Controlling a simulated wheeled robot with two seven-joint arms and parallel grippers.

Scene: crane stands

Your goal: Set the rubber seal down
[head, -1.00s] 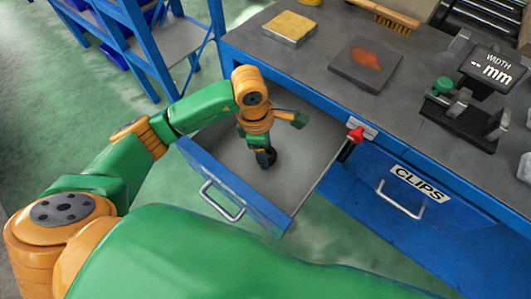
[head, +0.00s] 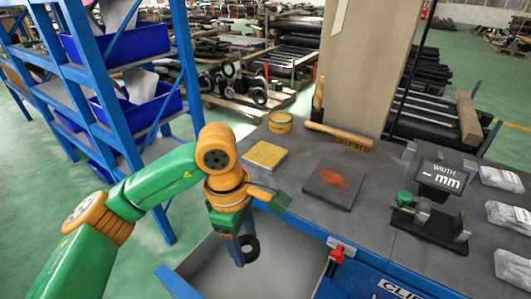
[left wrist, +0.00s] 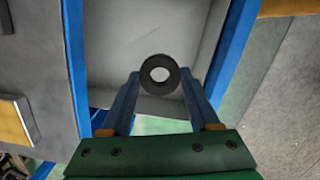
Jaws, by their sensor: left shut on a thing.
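The rubber seal is a small black ring (head: 254,248), seen in the head view at the tips of my left gripper (head: 240,254). In the left wrist view the seal (left wrist: 146,76) sits between the two blue fingertips of the gripper (left wrist: 160,84), its hole facing the camera. The gripper is shut on it and points down over the open grey drawer (head: 205,268). The drawer's grey floor shows behind the seal in the wrist view. How high the seal is above that floor I cannot tell. My right gripper is not in view.
The worktop holds a yellow block (head: 264,155), a dark plate with an orange smear (head: 333,185), a brush (head: 340,136), a yellow tin (head: 280,122) and a width gauge (head: 440,178). A blue shelf rack stands left.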

